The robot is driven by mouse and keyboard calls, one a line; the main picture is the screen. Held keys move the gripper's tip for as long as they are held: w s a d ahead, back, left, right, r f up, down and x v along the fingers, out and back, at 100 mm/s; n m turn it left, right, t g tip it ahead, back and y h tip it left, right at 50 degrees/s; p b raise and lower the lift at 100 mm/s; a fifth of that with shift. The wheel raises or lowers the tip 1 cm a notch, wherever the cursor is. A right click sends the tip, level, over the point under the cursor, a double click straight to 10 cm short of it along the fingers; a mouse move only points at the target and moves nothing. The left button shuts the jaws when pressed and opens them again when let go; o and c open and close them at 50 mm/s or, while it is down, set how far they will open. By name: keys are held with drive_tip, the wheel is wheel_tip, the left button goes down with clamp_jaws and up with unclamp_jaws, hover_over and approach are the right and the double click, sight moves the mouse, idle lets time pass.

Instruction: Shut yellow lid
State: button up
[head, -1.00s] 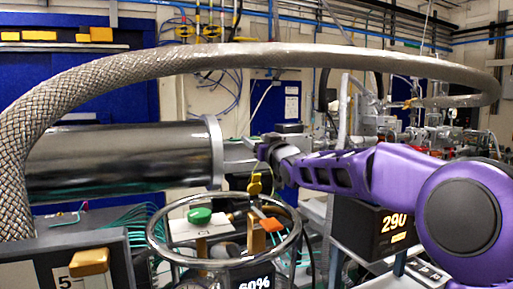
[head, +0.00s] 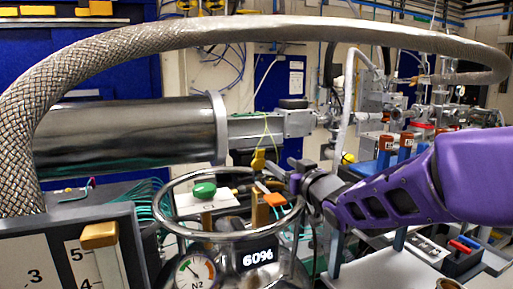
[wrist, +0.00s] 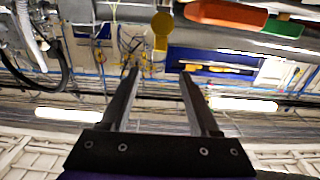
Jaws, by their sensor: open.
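The yellow lid (head: 258,160) stands raised above the round metal rim in the middle of the head view, behind an orange lid (head: 274,199) and right of a green lid (head: 204,190). In the wrist view the yellow lid (wrist: 162,30) is a rounded disc with a narrow stem, just beyond my fingertips and roughly in line with the gap between them. My gripper (head: 284,170) is just right of the yellow lid, open and empty. In the wrist view its two fingers (wrist: 158,72) are apart with nothing between them.
A metal ring (head: 165,228) surrounds the lids, above a vessel with a 60% display (head: 258,257) and an N2 gauge (head: 195,272). A thick braided hose (head: 250,32) arches over the scene. A steel cylinder (head: 130,135) lies behind at left. A numbered panel (head: 60,265) is front left.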

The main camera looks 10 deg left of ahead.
sight(260, 150)
drive_tip(key=p+x, duration=0.1)
drive_tip(key=x, duration=1.6)
drive_tip(key=shift+a, duration=0.1)
clamp_jaws()
idle(0.9)
